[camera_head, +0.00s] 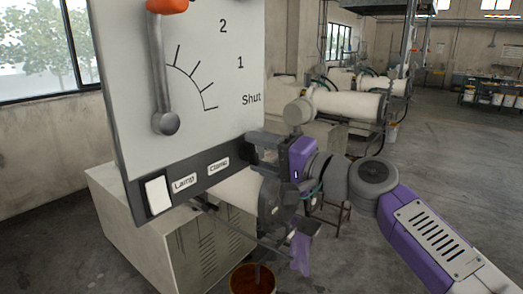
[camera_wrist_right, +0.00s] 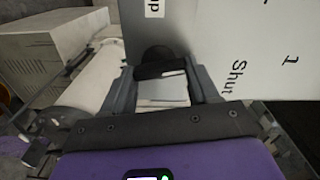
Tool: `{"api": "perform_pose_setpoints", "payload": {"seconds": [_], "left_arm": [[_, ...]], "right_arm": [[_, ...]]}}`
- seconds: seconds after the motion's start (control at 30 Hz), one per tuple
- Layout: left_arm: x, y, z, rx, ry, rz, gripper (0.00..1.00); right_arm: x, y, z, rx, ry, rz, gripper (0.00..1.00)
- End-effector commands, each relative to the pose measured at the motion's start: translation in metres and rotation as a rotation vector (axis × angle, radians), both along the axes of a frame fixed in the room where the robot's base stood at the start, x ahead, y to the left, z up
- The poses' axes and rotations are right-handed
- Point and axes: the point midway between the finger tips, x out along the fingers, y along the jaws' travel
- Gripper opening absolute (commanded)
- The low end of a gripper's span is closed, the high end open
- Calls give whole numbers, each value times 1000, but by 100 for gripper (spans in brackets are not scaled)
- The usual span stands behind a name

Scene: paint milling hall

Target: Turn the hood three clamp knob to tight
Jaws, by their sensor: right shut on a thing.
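The hood panel (camera_head: 215,60) is a white plate with a dark lower strip. The strip carries a "Lamp" label and a "Clamp" label (camera_head: 218,165). My right gripper (camera_head: 262,148) is at the strip's right end, just right of the "Clamp" label. In the right wrist view my right gripper (camera_wrist_right: 162,75) is shut on the dark clamp knob (camera_wrist_right: 156,56), which shows between its fingertips against the panel. The knob is hidden by the gripper in the head view, and I cannot tell its turned position. My left gripper is out of view.
A lever (camera_head: 160,75) with an orange grip stands upright left of the panel's scale. A white lamp switch (camera_head: 158,195) is at the strip's left end. Below are a grey cabinet (camera_head: 125,215) and a bucket (camera_head: 252,280). Floor at the right is clear.

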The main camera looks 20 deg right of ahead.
Motion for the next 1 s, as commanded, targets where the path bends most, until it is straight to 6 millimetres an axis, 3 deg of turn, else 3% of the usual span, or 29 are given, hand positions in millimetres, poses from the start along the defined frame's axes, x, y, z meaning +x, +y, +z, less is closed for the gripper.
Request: {"api": "perform_pose_setpoints", "payload": {"seconds": [0.4,0.97,1.0], "left_arm": [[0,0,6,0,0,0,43],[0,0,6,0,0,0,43],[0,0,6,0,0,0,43]], "right_arm": [[0,0,-1,150,118,0,29],[0,0,-1,173,135,0,29],[0,0,-2,173,135,0,64]]}}
